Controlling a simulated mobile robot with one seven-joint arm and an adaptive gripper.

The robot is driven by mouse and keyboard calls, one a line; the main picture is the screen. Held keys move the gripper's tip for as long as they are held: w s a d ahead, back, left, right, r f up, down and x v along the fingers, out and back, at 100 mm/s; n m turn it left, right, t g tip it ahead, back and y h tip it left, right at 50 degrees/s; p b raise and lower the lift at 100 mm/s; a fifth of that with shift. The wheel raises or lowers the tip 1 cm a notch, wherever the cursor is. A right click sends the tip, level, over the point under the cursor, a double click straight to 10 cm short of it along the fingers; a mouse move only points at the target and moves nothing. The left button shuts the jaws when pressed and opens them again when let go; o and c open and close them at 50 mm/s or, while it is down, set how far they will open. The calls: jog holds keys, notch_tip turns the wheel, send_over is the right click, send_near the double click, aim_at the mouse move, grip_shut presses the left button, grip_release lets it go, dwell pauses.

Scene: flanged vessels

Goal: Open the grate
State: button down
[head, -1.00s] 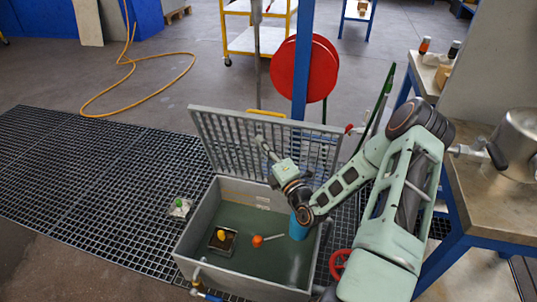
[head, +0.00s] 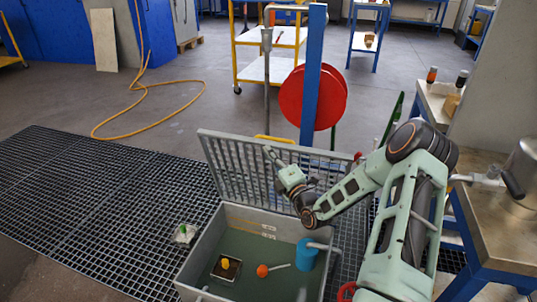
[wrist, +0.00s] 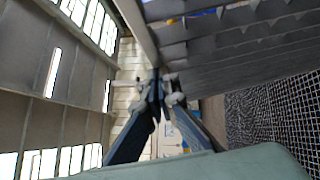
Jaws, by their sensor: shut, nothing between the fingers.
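The grate (head: 233,165) is a grey barred lid hinged along the back edge of a grey open-topped box (head: 196,262). It stands raised, tilted back from upright, leaving the box open. My gripper (head: 268,152) is shut and empty at the inner face of the grate, near its upper edge. Whether it touches the bars cannot be told. In the wrist view the fingers of my gripper (wrist: 157,85) meet at their tips, with bars of the grate (wrist: 235,45) close beside them.
In the box are a blue cylinder (head: 306,255), an orange ball with a rod (head: 262,271) and a small dark tray with a yellow piece (head: 226,267). A blue post (head: 313,75) with a red reel stands behind the grate. A workbench (head: 500,232) stands at the right.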

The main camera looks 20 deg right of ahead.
jog(key=w+d+p, duration=0.1)
jog(key=w+d, duration=0.1)
jog(key=w, duration=0.1)
jog(key=w+d+r+m+g+p, duration=0.1)
jog(key=w, duration=0.1)
jog(key=w+d+r+m+p, duration=0.1)
jog(key=w+d+p, duration=0.1)
jog(key=w, duration=0.1)
jog(key=shift+w+d+r+g+h, duration=0.2)
jog(key=shift+w+d+g+h, duration=0.1)
jog(key=shift+g+h, duration=0.1)
jog(key=shift+w+d, duration=0.5)
jog(key=shift+s, duration=0.1)
